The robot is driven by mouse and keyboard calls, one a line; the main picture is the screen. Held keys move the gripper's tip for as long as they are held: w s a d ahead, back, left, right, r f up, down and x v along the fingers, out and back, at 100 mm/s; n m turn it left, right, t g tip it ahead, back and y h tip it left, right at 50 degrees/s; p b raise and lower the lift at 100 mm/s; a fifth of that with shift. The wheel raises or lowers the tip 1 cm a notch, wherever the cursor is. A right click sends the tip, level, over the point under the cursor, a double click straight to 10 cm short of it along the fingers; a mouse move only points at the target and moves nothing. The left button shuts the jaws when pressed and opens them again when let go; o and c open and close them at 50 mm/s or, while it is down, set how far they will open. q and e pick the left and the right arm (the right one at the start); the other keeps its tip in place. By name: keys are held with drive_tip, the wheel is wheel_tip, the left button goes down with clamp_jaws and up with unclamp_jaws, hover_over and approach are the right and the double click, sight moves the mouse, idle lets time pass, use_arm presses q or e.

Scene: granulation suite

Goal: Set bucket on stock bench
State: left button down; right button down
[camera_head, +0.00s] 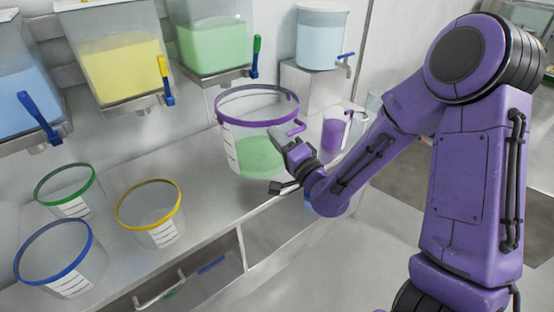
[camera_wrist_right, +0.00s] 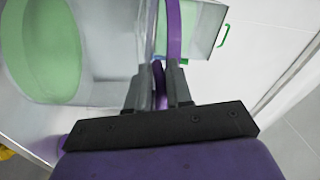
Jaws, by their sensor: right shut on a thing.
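A clear bucket (camera_head: 248,132) with a purple rim, a purple side handle and a white scale label holds green material. It is upright at the bench (camera_head: 205,165) along the wall; I cannot tell whether its base touches the top. My right gripper (camera_head: 296,135) is shut on the bucket's purple handle, on its right side. In the right wrist view the two fingers (camera_wrist_right: 160,82) close around the purple handle, and the bucket's clear wall and green contents (camera_wrist_right: 47,45) show at the left. My left gripper is not in view.
Empty buckets with green (camera_head: 70,187), yellow (camera_head: 150,205) and blue (camera_head: 62,258) rims stand at the left of the bench. Hoppers with blue, yellow (camera_head: 121,62) and green (camera_head: 213,42) contents hang above. A purple-filled jug (camera_head: 334,133) and a light-blue tank (camera_head: 320,38) are behind.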

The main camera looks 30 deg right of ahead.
sight(276, 153)
drive_tip(key=w+d+f, duration=0.1)
drive_tip(key=w+f, duration=0.2)
drive_tip(key=w+d+f, duration=0.1)
drive_tip(key=f, duration=0.1)
drive_tip(key=shift+w+d+f, duration=0.1)
drive_tip(key=shift+w+d, duration=0.15)
drive_tip(key=shift+d, duration=0.05)
drive_tip(key=shift+w+d+f+p, duration=0.15)
drive_tip(key=shift+f+p, duration=0.15)
drive_tip(key=shift+f, duration=0.65)
drive_tip(key=shift+w+a+f+p, duration=0.1)
drive_tip(key=shift+f+p, duration=0.2)
drive_tip(key=shift+f, duration=0.65)
drive_tip(key=c, duration=1)
unclamp_jaws()
drive_tip(key=shift+s, duration=0.1)
drive_tip(key=shift+c, duration=0.2)
